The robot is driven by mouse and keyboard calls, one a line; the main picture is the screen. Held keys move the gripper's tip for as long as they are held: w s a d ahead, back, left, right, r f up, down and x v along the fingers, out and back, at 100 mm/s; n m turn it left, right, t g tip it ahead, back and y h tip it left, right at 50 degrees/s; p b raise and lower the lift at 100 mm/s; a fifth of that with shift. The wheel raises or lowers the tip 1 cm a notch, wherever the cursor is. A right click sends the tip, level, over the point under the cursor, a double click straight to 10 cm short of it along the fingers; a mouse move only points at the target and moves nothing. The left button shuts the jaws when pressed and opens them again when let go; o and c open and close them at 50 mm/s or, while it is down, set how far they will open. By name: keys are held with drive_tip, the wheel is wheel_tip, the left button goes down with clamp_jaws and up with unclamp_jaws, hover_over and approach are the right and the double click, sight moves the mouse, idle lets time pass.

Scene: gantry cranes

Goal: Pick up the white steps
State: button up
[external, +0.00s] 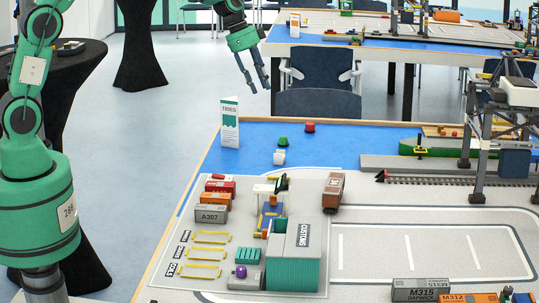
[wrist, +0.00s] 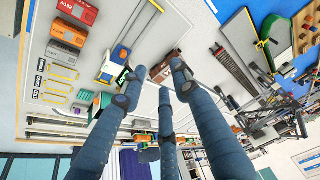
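The white steps (external: 279,157) look like a small white stepped block on the blue part of the table, in front of a green piece (external: 283,141). I cannot make them out in the wrist view. My gripper (external: 253,86) hangs in the air at the upper middle of the external view, well above and apart from the steps. Its fingers are spread and empty. The wrist view also shows the spread fingers of my gripper (wrist: 155,84) with nothing held between them.
A red piece (external: 310,127) and a standing TIDES card (external: 230,122) are near the steps. The customs building (external: 292,255), several containers (external: 211,214) and a brown wagon (external: 333,192) stand nearer the front. A gantry crane (external: 490,125) stands at the right. Chairs (external: 318,80) are behind.

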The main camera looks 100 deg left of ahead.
drive_tip(key=s+a+f, duration=0.1)
drive_tip(key=a+f, duration=1.7)
drive_tip(key=a, duration=0.1)
drive_tip(key=shift+s, duration=0.2)
drive_tip(key=b+x, duration=0.1)
drive_tip(key=x, duration=0.7)
drive_tip(key=shift+w+f+b, duration=0.15)
drive_tip(key=shift+f+b, duration=0.05)
drive_tip(key=shift+b, duration=0.1)
drive_tip(key=shift+d+f, duration=0.1)
drive_tip(key=shift+f, duration=0.05)
drive_tip(key=b, duration=0.1)
hover_over(276, 165)
drive_tip(key=shift+d+f, duration=0.1)
drive_tip(key=shift+f, duration=2.2)
